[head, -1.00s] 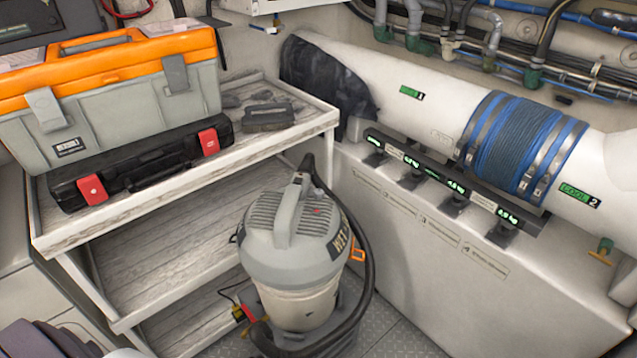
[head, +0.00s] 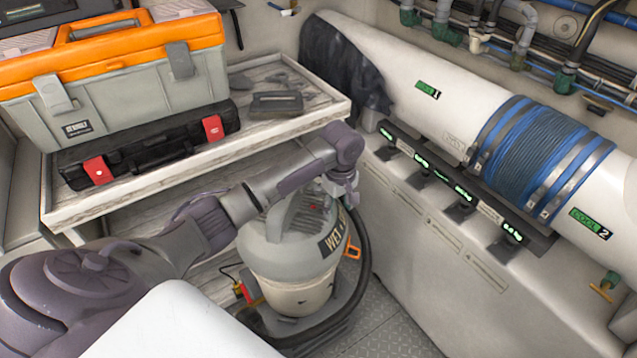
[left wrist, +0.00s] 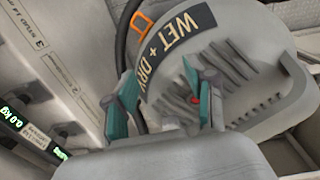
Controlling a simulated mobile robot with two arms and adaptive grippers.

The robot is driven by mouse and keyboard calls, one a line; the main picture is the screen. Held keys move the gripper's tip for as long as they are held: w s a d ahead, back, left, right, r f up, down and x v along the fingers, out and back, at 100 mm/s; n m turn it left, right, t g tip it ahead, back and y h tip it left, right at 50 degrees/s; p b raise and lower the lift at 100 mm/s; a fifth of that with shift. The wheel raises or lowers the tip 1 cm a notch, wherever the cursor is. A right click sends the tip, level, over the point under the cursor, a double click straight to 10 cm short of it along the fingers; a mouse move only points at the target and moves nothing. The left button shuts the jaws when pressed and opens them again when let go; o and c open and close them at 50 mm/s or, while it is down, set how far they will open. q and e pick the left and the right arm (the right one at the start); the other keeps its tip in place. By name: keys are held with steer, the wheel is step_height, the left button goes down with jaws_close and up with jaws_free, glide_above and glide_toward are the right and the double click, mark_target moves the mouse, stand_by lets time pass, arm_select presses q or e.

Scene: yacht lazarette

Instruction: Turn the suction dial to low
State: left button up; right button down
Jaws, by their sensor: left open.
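The grey wet and dry vacuum (head: 290,262) stands on the floor in front of the wooden shelf unit. Its lid with the "WET + DRY" label (left wrist: 178,42) fills much of the left wrist view. A small red part on the lid (left wrist: 192,99) shows between my fingers there. I cannot make out the suction dial or its setting. My left gripper (head: 346,196) is above the right side of the vacuum's lid, pointing down. In the left wrist view its two teal-edged fingers (left wrist: 166,92) are apart with nothing held. My right gripper is out of view.
An orange and grey toolbox (head: 120,85) and a black case (head: 145,152) sit on the top shelf (head: 215,160). A black hose (head: 364,262) curves beside the vacuum. A white wall with a row of small green displays (head: 455,190) stands close on the right.

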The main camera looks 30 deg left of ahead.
mark_target(318, 187)
arm_select(q)
steer(key=w+a+r+n, duration=0.5)
steer(key=a+r+n, duration=0.35)
steer(key=r, duration=0.35)
steer(key=shift+m, duration=0.35)
steer(key=f, duration=0.9)
steer(key=f+p, duration=0.1)
steer(key=f, duration=0.3)
steer(key=shift+s+a+f, duration=0.1)
steer(key=shift+a+f, duration=0.15)
steer(key=shift+a, duration=0.15)
jaws_close()
